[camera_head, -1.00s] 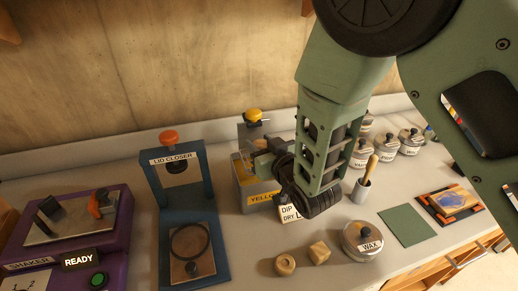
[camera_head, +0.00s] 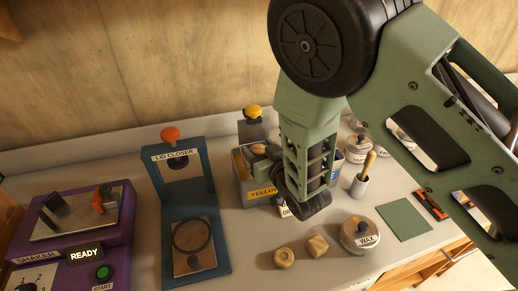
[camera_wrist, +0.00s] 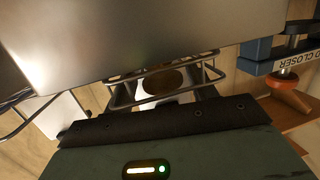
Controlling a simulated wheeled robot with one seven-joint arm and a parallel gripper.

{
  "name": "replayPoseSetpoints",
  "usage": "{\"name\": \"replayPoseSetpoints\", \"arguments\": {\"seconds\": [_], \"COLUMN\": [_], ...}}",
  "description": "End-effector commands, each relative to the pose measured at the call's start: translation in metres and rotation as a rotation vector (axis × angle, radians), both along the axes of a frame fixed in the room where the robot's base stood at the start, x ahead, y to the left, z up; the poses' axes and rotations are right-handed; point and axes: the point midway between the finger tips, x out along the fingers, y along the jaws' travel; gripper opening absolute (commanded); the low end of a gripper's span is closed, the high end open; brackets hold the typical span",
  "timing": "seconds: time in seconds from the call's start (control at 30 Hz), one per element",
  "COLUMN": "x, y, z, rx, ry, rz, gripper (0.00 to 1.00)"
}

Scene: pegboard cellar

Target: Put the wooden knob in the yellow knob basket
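A brown round wooden knob (camera_head: 258,149) shows at the top of the yellow dip station (camera_head: 262,193), beside my gripper (camera_head: 276,156). In the wrist view a brown round face (camera_wrist: 161,80) sits within the wire frame of the basket (camera_wrist: 205,75), just beyond my gripper's dark front edge. I cannot tell whether it rests on the basket or is still held. My fingers are hidden by my arm in the head view and not clear in the wrist view. Two other wooden knobs, one round (camera_head: 284,258) and one faceted (camera_head: 317,246), lie on the counter.
A blue lid closer (camera_head: 196,230) stands left of the dip station. A purple shaker (camera_head: 115,245) is farther left. A wax tin (camera_head: 360,236), a brush cup (camera_head: 359,187) and a green mat (camera_head: 404,219) are to the right. A large grey metal surface (camera_wrist: 130,40) fills the wrist view's top.

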Motion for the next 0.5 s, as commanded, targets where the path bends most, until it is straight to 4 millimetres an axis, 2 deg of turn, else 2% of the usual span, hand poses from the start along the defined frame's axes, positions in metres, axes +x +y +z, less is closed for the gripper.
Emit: {"name": "replayPoseSetpoints", "arguments": {"seconds": [0.4, 0.5], "x": [-0.002, -0.012], "y": [0.005, 0.0], "z": [0.005, 0.003], "rx": [0.004, 0.007], "ry": [0.0, -0.001], "rz": [0.012, 0.011], "gripper": [0.6, 0.6]}}
